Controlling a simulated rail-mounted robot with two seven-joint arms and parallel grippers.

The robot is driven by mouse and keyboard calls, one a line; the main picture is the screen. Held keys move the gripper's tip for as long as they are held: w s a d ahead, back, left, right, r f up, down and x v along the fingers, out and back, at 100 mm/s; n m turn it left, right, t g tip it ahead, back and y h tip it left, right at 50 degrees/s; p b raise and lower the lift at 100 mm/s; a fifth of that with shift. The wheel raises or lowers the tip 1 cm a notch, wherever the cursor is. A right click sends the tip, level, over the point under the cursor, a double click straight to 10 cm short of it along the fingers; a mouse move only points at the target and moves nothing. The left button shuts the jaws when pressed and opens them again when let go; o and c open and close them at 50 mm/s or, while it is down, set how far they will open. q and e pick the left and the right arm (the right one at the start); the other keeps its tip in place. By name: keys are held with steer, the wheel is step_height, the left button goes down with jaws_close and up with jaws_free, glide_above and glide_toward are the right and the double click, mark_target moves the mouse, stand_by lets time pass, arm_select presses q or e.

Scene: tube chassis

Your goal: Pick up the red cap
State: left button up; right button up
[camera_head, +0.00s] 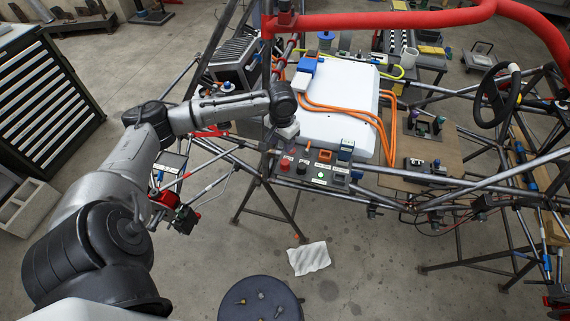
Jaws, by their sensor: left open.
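A small red cap (285,163) appears at the left end of a dark strip-shaped panel (315,184) on the near side of the tube chassis. It is small, so its exact shape is hard to make out. My left arm reaches in from the left, and its wrist bends down near the white box's left edge. My left gripper (286,141) is just above and behind the red cap, pointing down, open. Its fingers are mostly hidden by the wrist, and nothing shows held in it. My right gripper is not in view.
A red tube (390,20) arches above. A round black stool (260,299) and a white cloth (309,258) are on the floor.

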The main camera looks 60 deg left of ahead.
arm_select(q)
glide_above(284, 162)
steer(key=f, duration=0.5)
steer(key=shift+s+f, duration=0.15)
steer(key=shift+s, duration=0.15)
steer(key=shift+f, duration=0.55)
steer(key=shift+w+f+b, duration=0.15)
steer(key=shift+f+b, duration=0.1)
steer(key=shift+f, duration=1.05)
steer(key=shift+w+f+b, duration=0.1)
steer(key=shift+f+b, duration=0.15)
steer(key=shift+f, duration=1)
steer(key=c, duration=0.7)
steer(key=shift+o, duration=0.2)
steer(key=shift+r, duration=0.2)
